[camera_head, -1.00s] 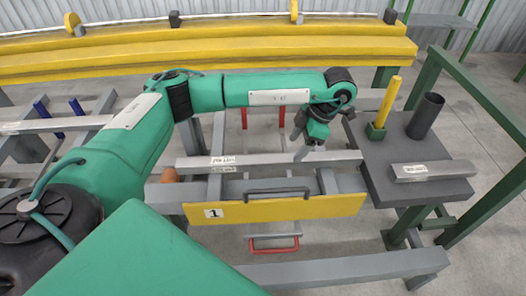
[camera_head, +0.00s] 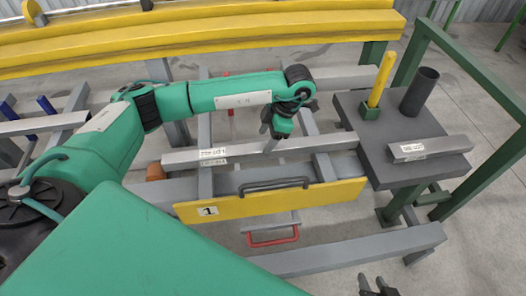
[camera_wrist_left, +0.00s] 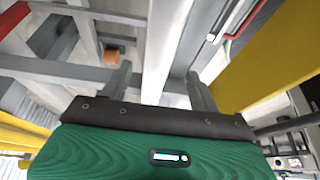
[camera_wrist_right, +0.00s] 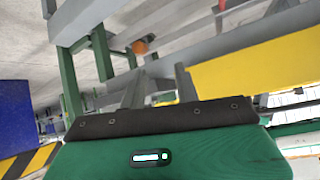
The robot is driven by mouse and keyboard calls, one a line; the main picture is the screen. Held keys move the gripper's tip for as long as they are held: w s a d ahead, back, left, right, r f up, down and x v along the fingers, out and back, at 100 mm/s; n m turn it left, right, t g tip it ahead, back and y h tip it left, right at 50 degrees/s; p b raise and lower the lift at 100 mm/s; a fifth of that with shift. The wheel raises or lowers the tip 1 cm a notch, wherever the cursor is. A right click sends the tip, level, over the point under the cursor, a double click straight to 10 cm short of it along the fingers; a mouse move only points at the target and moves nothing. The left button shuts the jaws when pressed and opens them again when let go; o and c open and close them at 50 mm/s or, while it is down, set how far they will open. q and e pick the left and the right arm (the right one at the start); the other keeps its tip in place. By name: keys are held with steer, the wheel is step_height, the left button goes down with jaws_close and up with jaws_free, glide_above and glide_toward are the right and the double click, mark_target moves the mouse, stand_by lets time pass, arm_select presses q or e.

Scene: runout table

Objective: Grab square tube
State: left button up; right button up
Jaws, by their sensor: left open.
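A long grey square tube (camera_head: 325,141) with white labels lies across the rack behind the yellow panel marked 1. My left gripper (camera_head: 270,148) points down at this tube, right of its labels. In the left wrist view the pale tube (camera_wrist_left: 159,50) runs between the two spread fingers (camera_wrist_left: 160,85); I cannot tell whether they touch it. A shorter labelled grey tube (camera_head: 445,147) lies on the dark table at the right. My right gripper (camera_head: 376,289) is at the bottom edge, open and empty, and shows in its wrist view (camera_wrist_right: 160,88).
The yellow panel (camera_head: 270,202) with a dark handle stands in front of the tube. The dark table (camera_head: 385,170) carries a dark cylinder (camera_head: 419,92) and a yellow post (camera_head: 381,78). A green frame (camera_head: 470,75) stands right. Yellow beams (camera_head: 200,47) run behind.

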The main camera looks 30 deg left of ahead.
mark_target(264, 146)
arm_select(q)
steer(key=x, duration=0.2)
steer(key=b+x, duration=0.1)
steer(key=x, duration=0.1)
steer(key=shift+w+d+f, duration=0.25)
steer(key=shift+w, duration=0.1)
steer(key=shift+s+a+f, duration=0.15)
steer(key=shift+a+f, duration=0.1)
steer(key=shift+f, duration=0.25)
jaws_close()
arm_select(e)
steer(key=shift+w+a+r+t+y, duration=0.1)
steer(key=shift+w+a+t+y, duration=0.1)
steer(key=shift+a+t, duration=0.3)
steer(key=shift+w+a+t+y, duration=0.2)
steer(key=shift+a+t, duration=0.1)
steer(key=shift+a, duration=0.25)
